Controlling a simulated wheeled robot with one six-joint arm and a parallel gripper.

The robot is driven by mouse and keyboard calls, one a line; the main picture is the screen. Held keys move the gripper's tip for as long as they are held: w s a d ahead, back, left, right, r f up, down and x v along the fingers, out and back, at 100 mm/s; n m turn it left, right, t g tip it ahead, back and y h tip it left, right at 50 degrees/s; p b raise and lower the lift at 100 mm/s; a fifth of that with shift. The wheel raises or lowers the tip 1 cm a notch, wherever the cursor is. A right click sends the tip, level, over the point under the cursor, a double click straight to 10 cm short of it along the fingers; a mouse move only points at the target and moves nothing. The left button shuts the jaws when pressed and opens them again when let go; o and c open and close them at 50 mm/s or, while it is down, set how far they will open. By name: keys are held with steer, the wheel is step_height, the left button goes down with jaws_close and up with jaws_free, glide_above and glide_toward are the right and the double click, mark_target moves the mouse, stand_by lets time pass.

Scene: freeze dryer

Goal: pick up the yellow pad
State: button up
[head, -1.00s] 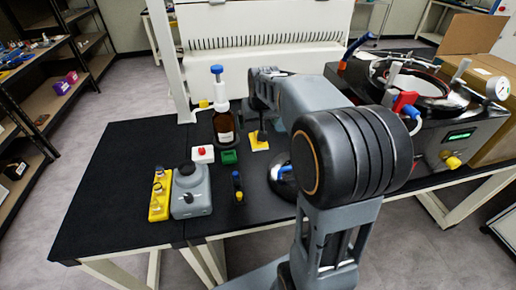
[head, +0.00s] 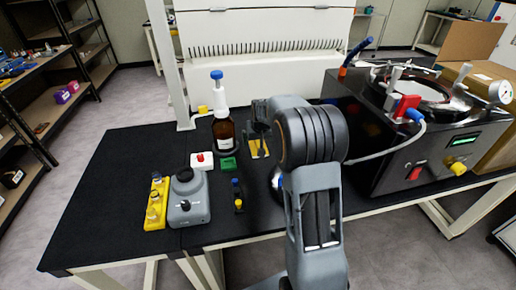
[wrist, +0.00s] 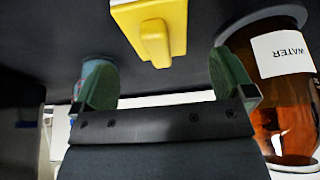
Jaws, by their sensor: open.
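The yellow pad (head: 254,150) lies on the black table, right of the brown bottle, and is partly covered by my gripper (head: 259,138). In the wrist view the yellow pad (wrist: 140,12) shows at the top, cut off by the edge, with a yellow knob standing out from it. My gripper's two green fingers (wrist: 165,82) are spread wide with nothing between them. The pad and knob lie beyond the fingertips, roughly in line with the gap. I cannot tell the exact distance.
The brown water bottle (wrist: 278,85) stands close beside one finger; it also shows in the head view (head: 223,133). A green pad (head: 228,164) and a white block with a red button (head: 202,160) lie nearby. The freeze dryer (head: 420,140) stands at right.

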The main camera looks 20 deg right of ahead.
mark_target(258, 142)
steer(key=shift+x, duration=2.3)
steer(key=shift+s, duration=0.1)
steer(key=shift+c, duration=0.2)
steer(key=c, duration=1)
steer(key=shift+r, duration=0.1)
steer(key=shift+r, duration=0.6)
steer(key=shift+s+d+r, duration=0.65)
steer(key=shift+s+r, duration=1.3)
steer(key=shift+s, duration=0.3)
steer(key=shift+s+d+r, duration=0.65)
steer(key=shift+s+r, duration=1.3)
steer(key=shift+s, duration=0.3)
steer(key=shift+s+d+r, duration=0.65)
steer(key=shift+s+r, duration=1.25)
steer(key=shift+s, duration=0.35)
